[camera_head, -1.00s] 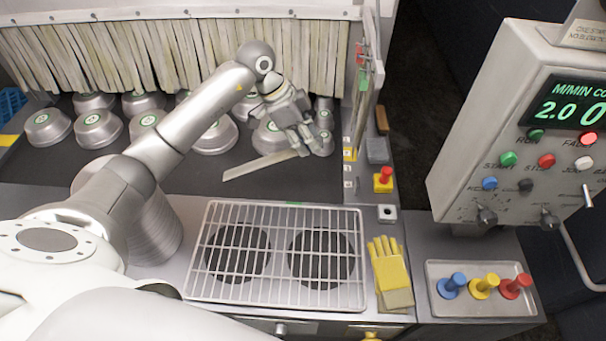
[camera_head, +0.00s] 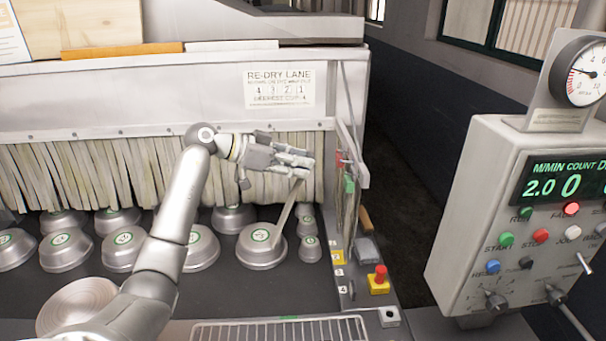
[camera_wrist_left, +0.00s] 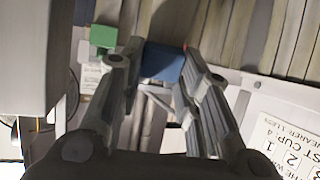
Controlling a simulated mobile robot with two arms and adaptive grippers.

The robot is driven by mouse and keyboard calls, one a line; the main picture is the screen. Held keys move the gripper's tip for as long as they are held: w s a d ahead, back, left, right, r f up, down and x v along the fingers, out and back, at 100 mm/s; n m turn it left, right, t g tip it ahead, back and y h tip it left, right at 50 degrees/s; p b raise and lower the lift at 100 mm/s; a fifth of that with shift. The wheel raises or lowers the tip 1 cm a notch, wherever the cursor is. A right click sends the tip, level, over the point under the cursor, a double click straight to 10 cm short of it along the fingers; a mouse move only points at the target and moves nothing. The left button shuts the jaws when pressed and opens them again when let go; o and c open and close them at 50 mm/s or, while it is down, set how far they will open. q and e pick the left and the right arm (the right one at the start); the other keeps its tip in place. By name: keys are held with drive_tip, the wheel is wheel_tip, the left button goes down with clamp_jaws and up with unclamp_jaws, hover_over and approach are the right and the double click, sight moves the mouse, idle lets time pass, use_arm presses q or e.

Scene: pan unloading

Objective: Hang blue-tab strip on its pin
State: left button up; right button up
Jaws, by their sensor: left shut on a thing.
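My left gripper (camera_head: 300,166) is shut on the blue-tab strip (camera_head: 288,212). The pale strip hangs down at a slant from the fingers, in front of the curtain and above the pans. Its blue tab (camera_wrist_left: 163,62) sits between the fingertips in the left wrist view. Strips with a red tab (camera_head: 339,159) and a green tab (camera_head: 349,184) hang at the side panel (camera_head: 351,150), just right of my gripper. The green tab also shows in the left wrist view (camera_wrist_left: 103,37). I cannot make out the blue strip's pin. My right gripper is not in view.
Several upturned metal pans (camera_head: 262,245) stand on the dark belt under the strip curtain (camera_head: 80,175). A red stop button (camera_head: 380,275) and a control box (camera_head: 520,230) are at the right. A wire rack (camera_head: 280,331) lies in front.

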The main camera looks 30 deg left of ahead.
use_arm(q)
drive_tip(key=shift+w+d+f+b, duration=0.1)
drive_tip(key=shift+w+d+b, duration=0.2)
drive_tip(key=shift+w+d, duration=0.45)
drive_tip(key=w+d, duration=0.4)
drive_tip(key=d, duration=0.1)
drive_tip(key=shift+d+f, duration=0.3)
drive_tip(key=shift+d, duration=0.1)
idle(0.3)
idle(0.5)
drive_tip(key=o, duration=1.1)
drive_tip(key=shift+f, duration=0.1)
